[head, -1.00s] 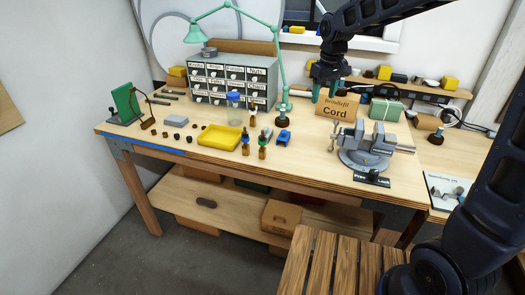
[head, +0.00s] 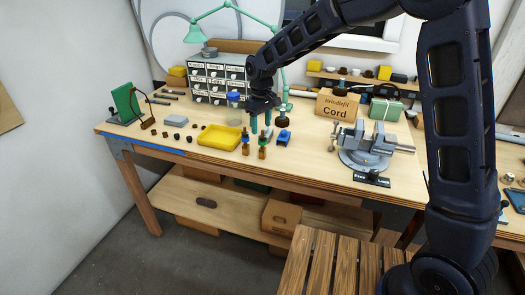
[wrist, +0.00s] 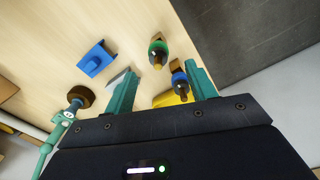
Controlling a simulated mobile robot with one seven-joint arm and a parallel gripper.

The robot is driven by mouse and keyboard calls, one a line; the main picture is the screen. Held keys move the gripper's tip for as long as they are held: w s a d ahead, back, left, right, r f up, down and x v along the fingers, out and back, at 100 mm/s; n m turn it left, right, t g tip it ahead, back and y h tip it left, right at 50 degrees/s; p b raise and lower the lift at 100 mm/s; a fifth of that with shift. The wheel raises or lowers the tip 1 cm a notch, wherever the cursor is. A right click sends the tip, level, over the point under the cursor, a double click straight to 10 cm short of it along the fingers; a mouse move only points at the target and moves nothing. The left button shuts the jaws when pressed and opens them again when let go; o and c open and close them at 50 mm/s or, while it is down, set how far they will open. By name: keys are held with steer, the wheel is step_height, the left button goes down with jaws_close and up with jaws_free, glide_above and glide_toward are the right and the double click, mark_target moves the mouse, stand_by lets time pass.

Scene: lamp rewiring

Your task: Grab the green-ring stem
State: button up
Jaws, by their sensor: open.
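The green-ring stem (head: 262,145) stands upright near the front of the bench, with a green ring on its brown body. In the wrist view it (wrist: 158,50) lies ahead of and between the finger lines. A similar blue-ring stem (head: 245,142) stands to its left; in the wrist view that stem (wrist: 179,82) sits close beside the right finger, and I cannot tell whether they touch. My gripper (head: 261,124) is open and empty, its teal fingers pointing down just behind the stems; it also shows in the wrist view (wrist: 163,75).
A yellow tray (head: 219,138) lies left of the stems, and a blue bracket (head: 284,137) lies close on the right. A dark round piece (head: 282,114) stands behind the bracket. The vise (head: 365,150) and cord box (head: 338,103) are farther right. Bare bench lies between bracket and vise.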

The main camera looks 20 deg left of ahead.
mark_target(262, 136)
steer(key=shift+d+f, duration=0.2)
steer(key=shift+f, duration=3.05)
jaws_close()
